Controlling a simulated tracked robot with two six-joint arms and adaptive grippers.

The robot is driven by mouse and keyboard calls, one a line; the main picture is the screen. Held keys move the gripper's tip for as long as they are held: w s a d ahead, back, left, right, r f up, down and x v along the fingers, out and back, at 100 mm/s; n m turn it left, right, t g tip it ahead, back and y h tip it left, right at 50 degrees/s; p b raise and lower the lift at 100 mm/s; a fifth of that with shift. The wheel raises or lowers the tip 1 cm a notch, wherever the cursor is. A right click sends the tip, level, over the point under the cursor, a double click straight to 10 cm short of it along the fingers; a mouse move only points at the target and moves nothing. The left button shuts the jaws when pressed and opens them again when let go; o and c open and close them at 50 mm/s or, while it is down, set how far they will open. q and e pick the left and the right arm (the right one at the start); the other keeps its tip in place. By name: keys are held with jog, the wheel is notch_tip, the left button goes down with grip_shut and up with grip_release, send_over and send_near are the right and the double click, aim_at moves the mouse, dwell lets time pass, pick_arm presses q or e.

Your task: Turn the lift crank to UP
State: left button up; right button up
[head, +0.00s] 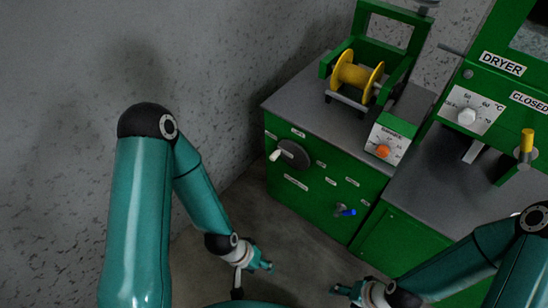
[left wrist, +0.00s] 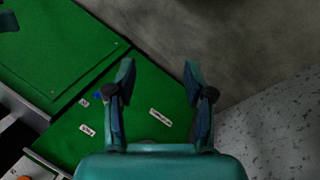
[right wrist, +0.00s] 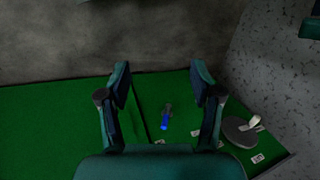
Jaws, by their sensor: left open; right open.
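The lift crank is a grey disc (head: 293,154) with a white handle (head: 275,155), on the upper left of the green cabinet front. The handle points left and slightly down in the head view. The crank disc also shows at the right in the right wrist view (right wrist: 238,132). Its label is too small to read. My left gripper (head: 266,267) is open and empty, low in front of the cabinet and well apart from the crank. My right gripper (head: 337,290) is open and empty, further right and also apart from the crank. In the left wrist view the crank cannot be made out clearly.
A blue-handled valve (head: 345,211) sticks out low on the cabinet front (head: 300,199). A yellow spool (head: 357,73) stands on top, beside an orange knob (head: 382,151). The dryer (head: 500,68) is at the right. A speckled wall (head: 60,120) borders the left; the floor before the cabinet is clear.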

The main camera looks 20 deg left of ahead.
pick_arm(q)
jog(key=w+a+f+t+b, duration=0.3)
jog(key=w+f+b, duration=0.3)
jog(key=w+b, duration=0.15)
pick_arm(e)
jog(key=o, duration=0.4)
notch_tip(320, 180, down, 8)
jog(key=shift+r, duration=0.1)
pick_arm(q)
jog(key=m+t+h+b, duration=0.2)
jog(key=m+t+b, duration=0.85)
jog(key=b, duration=1.65)
send_near(274, 157)
jog(key=w+d+f+n+t, duration=0.1)
jog(key=w, duration=0.2)
jog(key=w+d+f+b, duration=0.1)
jog(key=w, duration=0.2)
jog(key=w+d+f+n+t+b, duration=0.1)
jog(key=w, duration=0.1)
jog(key=shift+w+f+n+t, duration=0.35)
jog(key=shift+w, duration=0.05)
jog(key=shift+w+d+r+b, duration=0.1)
jog(key=shift+w+b, duration=0.1)
jog(key=shift+w, duration=0.15)
jog(key=shift+w+d+b, duration=0.1)
jog(key=shift+w+b, duration=0.05)
jog(key=shift+w, duration=0.2)
pick_arm(e)
jog(key=shift+o, duration=0.2)
notch_tip(274, 157, down, 30)
